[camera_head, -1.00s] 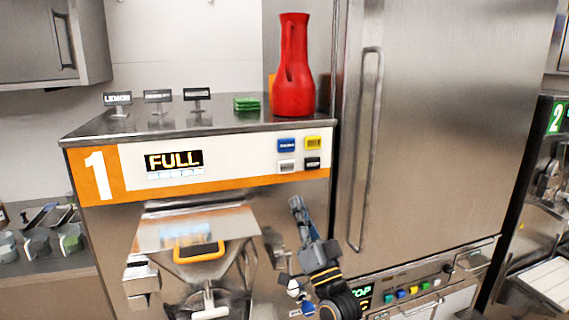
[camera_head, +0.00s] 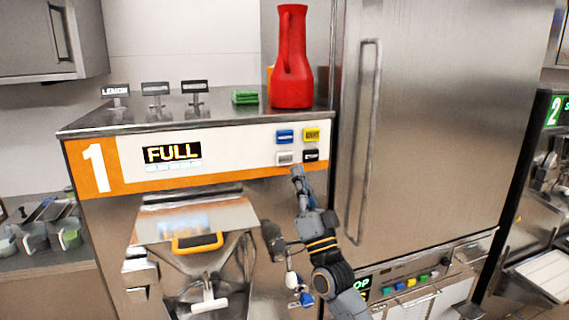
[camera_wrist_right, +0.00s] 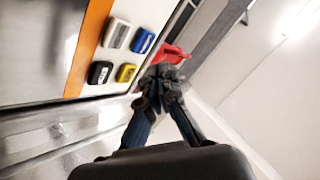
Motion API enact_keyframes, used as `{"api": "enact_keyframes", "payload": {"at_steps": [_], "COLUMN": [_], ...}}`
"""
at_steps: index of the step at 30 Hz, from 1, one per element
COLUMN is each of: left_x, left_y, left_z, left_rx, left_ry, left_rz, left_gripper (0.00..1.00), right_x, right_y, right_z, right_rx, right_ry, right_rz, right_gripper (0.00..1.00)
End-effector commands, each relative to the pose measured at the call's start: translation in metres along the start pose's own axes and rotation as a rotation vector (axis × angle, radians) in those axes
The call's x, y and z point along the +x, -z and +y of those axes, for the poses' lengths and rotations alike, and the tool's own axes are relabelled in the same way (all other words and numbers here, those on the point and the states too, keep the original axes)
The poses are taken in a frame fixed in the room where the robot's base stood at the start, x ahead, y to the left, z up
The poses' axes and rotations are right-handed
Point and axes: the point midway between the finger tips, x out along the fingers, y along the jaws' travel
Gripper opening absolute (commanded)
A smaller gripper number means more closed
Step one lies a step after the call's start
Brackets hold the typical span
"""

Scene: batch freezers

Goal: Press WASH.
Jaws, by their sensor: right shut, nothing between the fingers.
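Machine 1 (camera_head: 215,152) has a white panel with a display reading FULL and a group of buttons at its right end. These are a blue button (camera_head: 285,136), a yellow button (camera_head: 311,134), a white button (camera_head: 285,158) and a black button (camera_head: 311,156). Their labels are too small to read surely, so I cannot tell which is WASH. My right gripper (camera_head: 297,172) is shut and empty, its tips just below the lower buttons. In the right wrist view the gripper (camera_wrist_right: 160,78) appears apart from the white (camera_wrist_right: 118,33) and black (camera_wrist_right: 99,72) buttons. My left gripper is out of view.
A red jug (camera_head: 291,60) and green pads (camera_head: 245,97) stand on the machine's top, with several label signs farther left. A tall steel cabinet (camera_head: 440,120) with a long handle is close on the right. The hopper with an orange handle (camera_head: 198,242) juts out lower left.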

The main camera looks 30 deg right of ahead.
Motion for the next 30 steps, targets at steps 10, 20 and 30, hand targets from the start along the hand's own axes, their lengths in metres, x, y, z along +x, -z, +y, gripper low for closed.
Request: {"api": "enact_keyframes", "payload": {"at_steps": [10,20,30], "left_x": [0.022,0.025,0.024], "left_y": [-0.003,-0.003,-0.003], "left_z": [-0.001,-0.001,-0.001], "left_rx": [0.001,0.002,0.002], "left_ry": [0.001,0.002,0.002], "left_rz": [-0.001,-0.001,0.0], "left_gripper": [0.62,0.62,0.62], "right_x": [0.03,0.038,0.038], "right_y": [-0.023,-0.028,-0.028], "right_z": [0.024,0.028,0.028], "right_rx": [0.0,-0.001,0.0], "right_ry": [0.001,0.0,0.0], "right_rz": [0.002,-0.001,0.0], "right_gripper": [0.0,0.0,0.0]}}
